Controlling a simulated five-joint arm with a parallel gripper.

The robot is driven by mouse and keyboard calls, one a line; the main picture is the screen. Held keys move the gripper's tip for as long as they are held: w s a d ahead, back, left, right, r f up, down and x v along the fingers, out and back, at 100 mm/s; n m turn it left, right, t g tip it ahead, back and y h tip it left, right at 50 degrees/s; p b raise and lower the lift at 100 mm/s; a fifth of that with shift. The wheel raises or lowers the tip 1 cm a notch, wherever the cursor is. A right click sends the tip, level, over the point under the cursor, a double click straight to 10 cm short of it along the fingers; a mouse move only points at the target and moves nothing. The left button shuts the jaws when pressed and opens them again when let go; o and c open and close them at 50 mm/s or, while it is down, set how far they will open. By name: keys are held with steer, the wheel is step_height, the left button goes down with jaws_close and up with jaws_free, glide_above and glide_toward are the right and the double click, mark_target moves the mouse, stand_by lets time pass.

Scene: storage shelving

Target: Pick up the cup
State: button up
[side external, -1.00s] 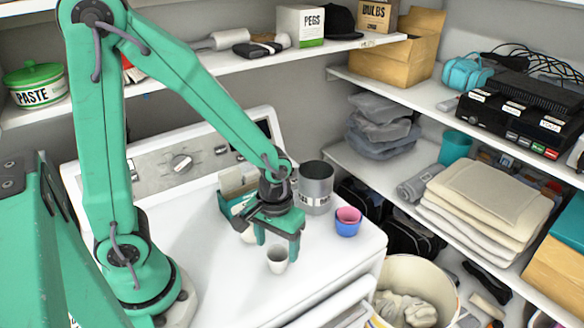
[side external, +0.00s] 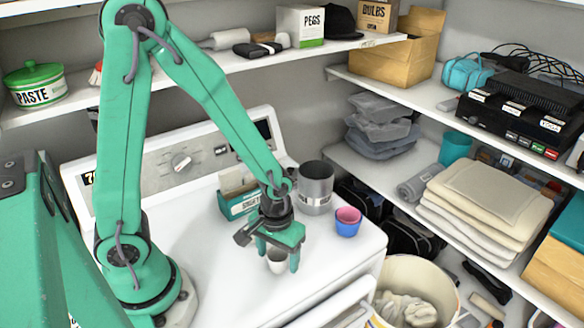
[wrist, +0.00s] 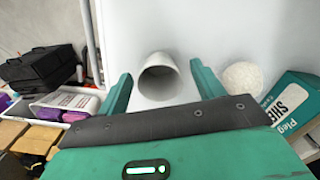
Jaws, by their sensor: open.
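A small white cup (side external: 277,262) stands on the white washing machine top (side external: 190,245). My gripper (side external: 278,258) is open and lowered over it, with the fingers on either side of the cup in the side view. In the wrist view the cup (wrist: 160,77) stands with its round mouth toward the camera, between the two green fingers of my gripper (wrist: 160,88). Gaps show between the cup and both fingers there. Part of the cup is hidden behind my gripper in the side view.
A grey metal canister (side external: 316,187) and a blue cup with a pink one in it (side external: 347,222) stand to the right. A green box (side external: 236,203) stands behind my gripper. A whitish round object (wrist: 242,79) lies right of the fingers in the wrist view.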

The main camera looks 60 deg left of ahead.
steer(key=c, duration=1)
steer(key=shift+r, duration=0.1)
steer(key=shift+r, duration=1.25)
steer(key=shift+d+r, duration=0.1)
steer(key=shift+r, duration=0.75)
steer(key=s+d+r, duration=0.6)
steer(key=s+d, duration=0.1)
steer(key=d, duration=0.1)
steer(key=shift+s+d+r, duration=0.25)
steer(key=shift+s+r, duration=0.05)
